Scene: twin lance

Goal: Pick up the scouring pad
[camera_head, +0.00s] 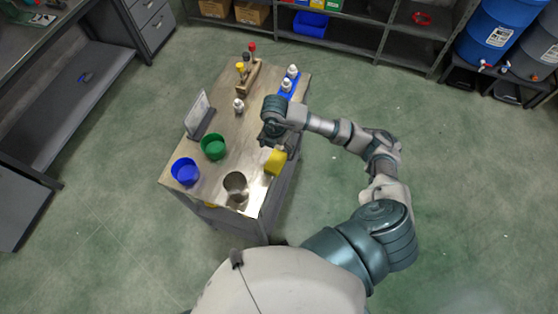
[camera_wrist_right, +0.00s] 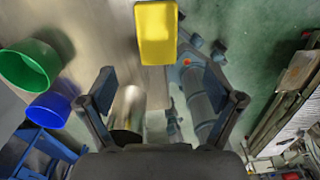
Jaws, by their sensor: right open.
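The scouring pad is a yellow block (camera_head: 276,162) near the right edge of the small table in the head view. In the right wrist view the yellow pad (camera_wrist_right: 156,34) shows at the top centre, ahead of the fingertips. My right gripper (camera_head: 273,138) is over the table's right side, close behind the pad in the head view; its fingers are partly hidden by the wrist. In the wrist view my right gripper (camera_wrist_right: 170,90) is open, fingers wide apart, with nothing held between them. My left gripper is not in view.
A green bowl (camera_head: 214,147), a blue bowl (camera_head: 185,171) and a metal cup (camera_head: 236,184) stand on the table (camera_head: 226,114). Shelves line the far wall.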

